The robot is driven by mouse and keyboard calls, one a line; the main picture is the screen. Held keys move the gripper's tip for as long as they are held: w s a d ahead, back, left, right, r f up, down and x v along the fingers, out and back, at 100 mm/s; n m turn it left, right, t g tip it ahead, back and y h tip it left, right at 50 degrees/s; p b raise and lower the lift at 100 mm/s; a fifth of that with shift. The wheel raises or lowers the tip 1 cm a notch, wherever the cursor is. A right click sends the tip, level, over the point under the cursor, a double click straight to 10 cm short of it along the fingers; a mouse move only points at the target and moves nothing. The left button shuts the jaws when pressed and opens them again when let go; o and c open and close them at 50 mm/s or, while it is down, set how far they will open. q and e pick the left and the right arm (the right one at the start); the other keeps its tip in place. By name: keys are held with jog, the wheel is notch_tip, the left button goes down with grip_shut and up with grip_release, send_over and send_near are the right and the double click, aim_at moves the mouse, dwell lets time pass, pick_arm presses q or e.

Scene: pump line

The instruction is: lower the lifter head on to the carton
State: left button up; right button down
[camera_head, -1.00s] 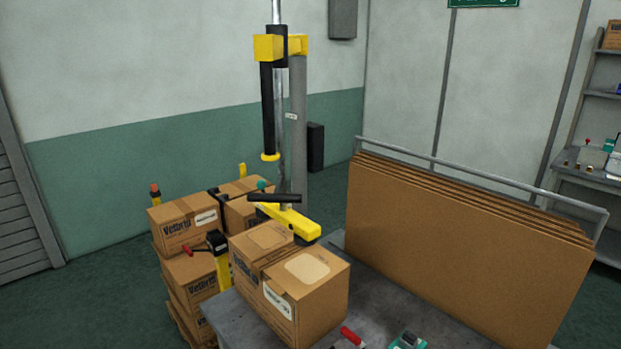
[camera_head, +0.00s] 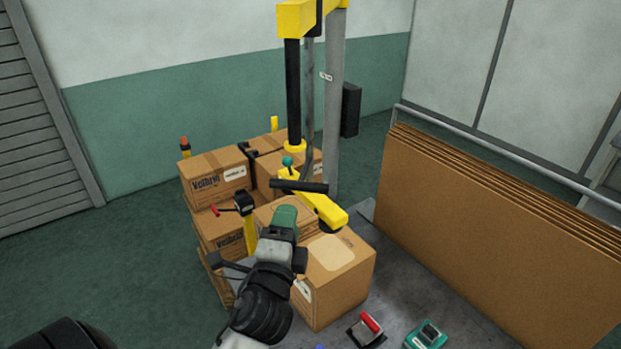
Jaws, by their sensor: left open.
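The lifter head (camera_head: 322,207) is a yellow bar with a black handle (camera_head: 299,186), a green knob and a dark pad under its right end. It hangs from a black tube on a grey column. The near carton (camera_head: 333,283), brown with a pale label on top, stands on the grey table below and in front of the head. The pad overlaps its far edge in the view; I cannot tell whether they touch. A second carton (camera_head: 268,213) behind is partly hidden. My left gripper (camera_head: 288,203) is open, just below the handle, holding nothing visible. My right gripper is out of view.
Stacked cartons (camera_head: 220,177) stand behind left, beside a yellow post with a black head and red lever (camera_head: 243,204). Flat cardboard sheets (camera_head: 490,235) lean in a rail at right. A red-handled tool (camera_head: 369,328) and a green device (camera_head: 426,335) lie on the table front.

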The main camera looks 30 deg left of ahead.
aim_at(297, 190)
pick_arm(q)
jog(key=p+x, duration=0.3)
jog(key=x, duration=0.6)
jog(key=shift+w+a+p, duration=0.15)
jog(key=shift+p, duration=0.15)
jog(key=shift+w, duration=0.15)
grip_shut()
